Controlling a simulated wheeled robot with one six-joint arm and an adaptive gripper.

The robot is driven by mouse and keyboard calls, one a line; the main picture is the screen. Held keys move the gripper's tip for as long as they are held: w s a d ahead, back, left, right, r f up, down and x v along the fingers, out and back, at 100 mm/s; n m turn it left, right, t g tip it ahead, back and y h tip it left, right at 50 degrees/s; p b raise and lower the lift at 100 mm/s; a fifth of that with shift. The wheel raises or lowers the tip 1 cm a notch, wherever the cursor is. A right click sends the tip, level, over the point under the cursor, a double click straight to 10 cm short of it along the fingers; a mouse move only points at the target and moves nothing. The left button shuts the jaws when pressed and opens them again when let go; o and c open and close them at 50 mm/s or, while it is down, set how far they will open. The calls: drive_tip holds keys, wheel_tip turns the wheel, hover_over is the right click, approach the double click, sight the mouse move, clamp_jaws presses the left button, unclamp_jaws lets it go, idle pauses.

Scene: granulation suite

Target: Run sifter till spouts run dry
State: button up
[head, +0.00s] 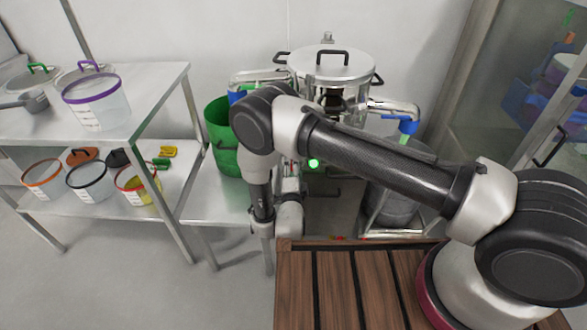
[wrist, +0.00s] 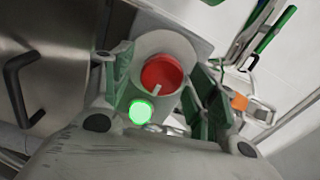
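The sifter (head: 332,64) stands at the back middle, a round steel machine with a handled lid. Its left spout (head: 262,76) has a blue end over a green bucket (head: 222,135). Its right spout (head: 392,105) has a blue end with a green strip below it, above a grey drum (head: 390,200); I cannot tell whether anything is flowing. In the wrist view, a control box carries a red knob (wrist: 160,74) and a lit green button (wrist: 140,112). My gripper (wrist: 164,82) is open, its green-padded fingers either side of the red knob. My arm hides it in the head view.
A steel rack (head: 150,90) at left holds several lidded tubs. A steel table (head: 205,203) bears the green bucket. A glass-fronted cabinet (head: 505,100) is at right. My slatted wooden deck is in front. Floor at lower left is free.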

drive_tip(key=s, duration=0.7)
drive_tip(key=shift+s, duration=0.25)
drive_tip(key=shift+a, duration=0.25)
idle(4.6)
drive_tip(key=w+n, duration=0.7)
drive_tip(key=n, duration=0.4)
drive_tip(key=shift+d, duration=0.1)
